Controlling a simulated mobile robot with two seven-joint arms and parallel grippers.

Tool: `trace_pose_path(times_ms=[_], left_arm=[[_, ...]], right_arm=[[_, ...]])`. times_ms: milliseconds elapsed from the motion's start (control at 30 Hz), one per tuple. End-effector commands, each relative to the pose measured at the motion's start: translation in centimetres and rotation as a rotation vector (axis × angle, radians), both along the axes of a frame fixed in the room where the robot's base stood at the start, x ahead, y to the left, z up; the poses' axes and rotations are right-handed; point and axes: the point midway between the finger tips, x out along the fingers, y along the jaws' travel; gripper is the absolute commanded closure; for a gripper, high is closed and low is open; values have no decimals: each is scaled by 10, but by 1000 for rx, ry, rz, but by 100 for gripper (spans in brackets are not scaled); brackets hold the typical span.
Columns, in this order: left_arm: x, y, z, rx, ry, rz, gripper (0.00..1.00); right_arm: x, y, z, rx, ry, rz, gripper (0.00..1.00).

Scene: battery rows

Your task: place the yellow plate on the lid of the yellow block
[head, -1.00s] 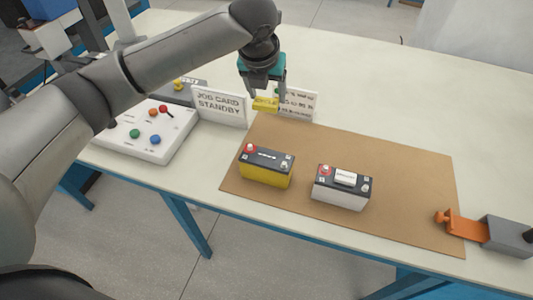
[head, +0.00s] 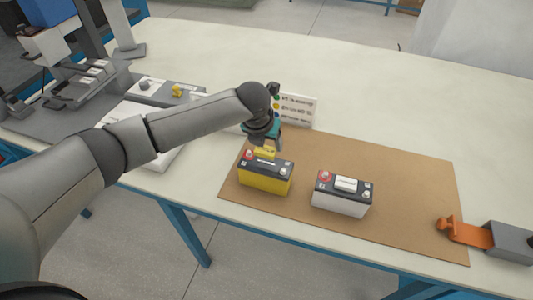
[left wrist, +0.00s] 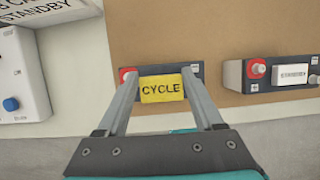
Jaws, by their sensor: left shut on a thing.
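The yellow block (head: 264,180) is a battery with a dark lid (head: 281,169), a red terminal and a pale one, upright on the brown mat. My left gripper (head: 264,148) is shut on the yellow plate (head: 264,154), just above or at the lid's rear part. In the left wrist view the plate (left wrist: 162,88) reads "CYCLE" and sits between the fingertips (left wrist: 161,82), covering the middle of the lid. I cannot tell whether the plate touches the lid. My right gripper is not in view.
A white battery (head: 341,198) with a white plate on its lid stands to the right on the brown mat (head: 410,190). A text card (head: 298,108) stands behind. An orange-and-grey clamp-like device (head: 468,233) lies at the right. The mat's right part is clear.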

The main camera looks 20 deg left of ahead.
Motion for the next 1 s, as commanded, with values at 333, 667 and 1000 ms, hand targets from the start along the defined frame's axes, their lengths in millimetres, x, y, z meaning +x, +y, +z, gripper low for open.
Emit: trace_pose_path(times_ms=[333,667,1000], left_arm=[[-1,0,-42,0,2,1,84],[0,0,-45,0,0,0,84],[0,0,-45,0,0,0,19]], right_arm=[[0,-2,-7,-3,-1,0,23],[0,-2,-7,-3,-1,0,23],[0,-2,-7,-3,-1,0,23]])
